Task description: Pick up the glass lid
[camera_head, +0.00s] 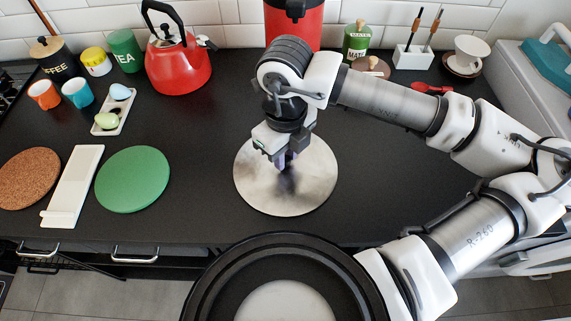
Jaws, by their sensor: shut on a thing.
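The glass lid (258,191) is a round, pale grey disc in the middle of the black counter, seen from above. My gripper (287,163) points down over its centre and is shut on it. The jaws and their dark shadow hide the lid's handle. I cannot tell whether the lid rests on the counter or hangs just above it.
A green round mat (132,180), a white board (72,188) and a cork mat (28,178) lie at left. A red kettle (178,66), cups and canisters stand behind. A red canister (292,30) stands close behind my wrist. Counter right of the lid is bare.

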